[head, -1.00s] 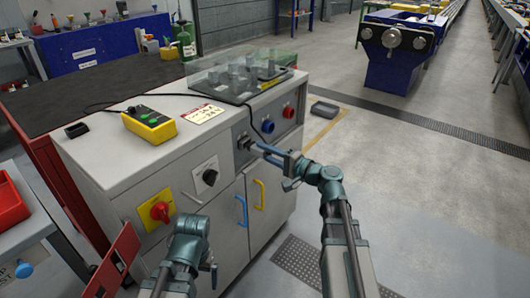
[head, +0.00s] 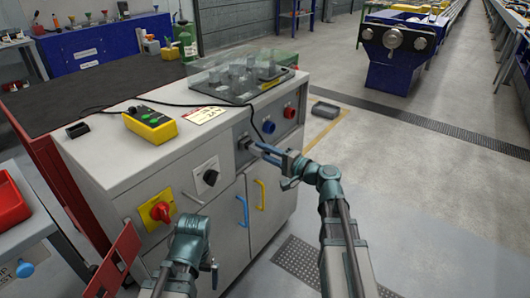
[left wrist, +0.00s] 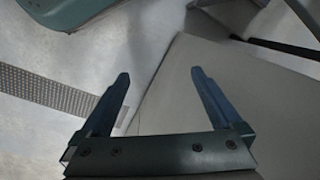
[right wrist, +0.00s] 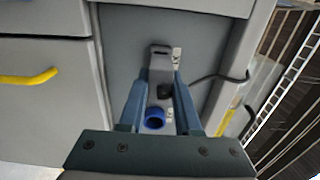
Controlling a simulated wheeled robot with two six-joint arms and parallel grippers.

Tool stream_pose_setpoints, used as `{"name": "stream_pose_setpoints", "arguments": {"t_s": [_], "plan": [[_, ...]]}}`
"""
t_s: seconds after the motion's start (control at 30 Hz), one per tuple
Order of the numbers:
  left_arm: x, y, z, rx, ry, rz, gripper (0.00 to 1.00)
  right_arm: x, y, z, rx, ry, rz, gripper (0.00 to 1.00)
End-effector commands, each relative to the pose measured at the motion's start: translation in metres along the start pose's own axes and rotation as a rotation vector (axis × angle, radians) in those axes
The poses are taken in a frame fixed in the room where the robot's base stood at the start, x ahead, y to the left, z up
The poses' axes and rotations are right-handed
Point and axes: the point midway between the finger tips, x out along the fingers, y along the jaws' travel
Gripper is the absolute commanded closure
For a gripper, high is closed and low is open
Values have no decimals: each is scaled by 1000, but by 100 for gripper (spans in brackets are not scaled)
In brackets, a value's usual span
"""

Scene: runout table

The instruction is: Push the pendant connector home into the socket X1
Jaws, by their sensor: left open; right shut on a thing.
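The pendant (head: 149,124) is a yellow and black box with green buttons on the cabinet top. Its black cable (head: 257,125) drops over the panel edge to the connector. My right gripper (head: 262,150) is at the front panel, shut on the dark connector (right wrist: 165,92). The connector meets the grey socket housing X1 (right wrist: 160,62); the fingers partly hide the joint, and I cannot tell how deep it sits. The socket also shows in the head view (head: 243,144). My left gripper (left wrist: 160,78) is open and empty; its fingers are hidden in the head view.
A black rotary switch (head: 210,177), a red-yellow switch (head: 160,212), blue (head: 242,209) and yellow (head: 260,194) handles stand out from the cabinet front. A clear cover (head: 240,75) stands on top.

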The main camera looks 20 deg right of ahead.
Motion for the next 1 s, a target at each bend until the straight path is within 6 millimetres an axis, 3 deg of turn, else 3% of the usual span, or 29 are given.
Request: {"name": "stream_pose_setpoints", "arguments": {"t_s": [0.83, 0.87, 1.0], "plan": [[0, 0, 0, 0, 0, 0, 1, 20, 0, 0, 0, 0, 0, 100], [0, 0, 0, 0, 0, 0, 1, 20, 0, 0, 0, 0, 0, 63], [0, 0, 0, 0, 0, 0, 1, 20, 0, 0, 0, 0, 0, 37]]}}
